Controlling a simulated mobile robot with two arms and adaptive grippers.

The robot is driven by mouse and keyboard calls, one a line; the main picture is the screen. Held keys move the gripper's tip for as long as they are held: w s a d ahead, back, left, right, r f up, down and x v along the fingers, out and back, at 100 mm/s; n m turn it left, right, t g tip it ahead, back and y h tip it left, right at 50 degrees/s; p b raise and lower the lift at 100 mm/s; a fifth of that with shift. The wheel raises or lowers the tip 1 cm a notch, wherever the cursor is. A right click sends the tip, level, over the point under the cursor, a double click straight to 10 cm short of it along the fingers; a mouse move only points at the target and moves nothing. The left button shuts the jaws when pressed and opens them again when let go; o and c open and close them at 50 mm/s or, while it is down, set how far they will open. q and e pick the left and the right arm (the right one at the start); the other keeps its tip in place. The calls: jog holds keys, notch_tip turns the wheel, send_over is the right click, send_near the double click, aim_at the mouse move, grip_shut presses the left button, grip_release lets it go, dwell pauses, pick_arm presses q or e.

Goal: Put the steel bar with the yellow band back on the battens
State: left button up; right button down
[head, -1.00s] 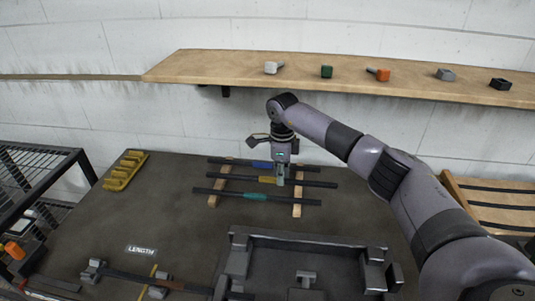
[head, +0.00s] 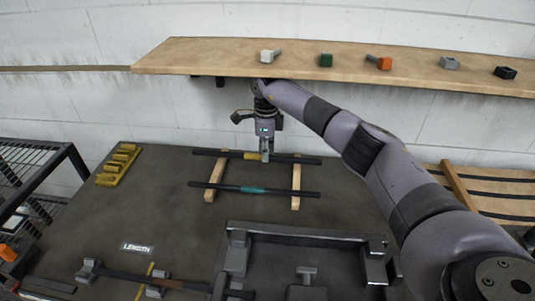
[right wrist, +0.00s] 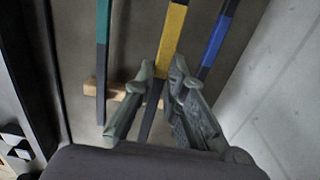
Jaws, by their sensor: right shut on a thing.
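The steel bar with the yellow band (head: 250,155) is in my right gripper (head: 266,158), which is shut on it beside the band. The bar is roughly level and appears raised above the battens. In the right wrist view the yellow-banded bar (right wrist: 172,35) runs between the fingers (right wrist: 160,92). The two wooden battens, left (head: 216,182) and right (head: 296,185), lie on the dark table. A teal-banded bar (head: 253,189) lies across them at the front. A blue-banded bar (right wrist: 213,42) shows in the wrist view; the held bar hides it in the head view. My left gripper is out of view.
A wooden shelf (head: 200,57) with several small blocks runs along the wall above my right arm. A yellow notched rack (head: 118,166) stands at the table's left. A dark fixture (head: 300,232) fills the front middle, with a LENGTH label (head: 137,247) to its left.

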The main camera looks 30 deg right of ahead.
notch_tip(320, 180, down, 3)
jog(key=shift+s+a+r+b, duration=0.1)
jog(key=shift+a+b, duration=0.05)
jog(key=shift+b, duration=0.6)
notch_tip(320, 180, down, 2)
jog(key=shift+b, duration=0.55)
jog(key=shift+f, duration=0.2)
jog(key=shift+f+b, duration=0.3)
jog(key=c, duration=1.7)
grip_release()
jog(key=shift+s, duration=0.1)
jog(key=shift+o, duration=0.7)
jog(key=shift+f, duration=0.1)
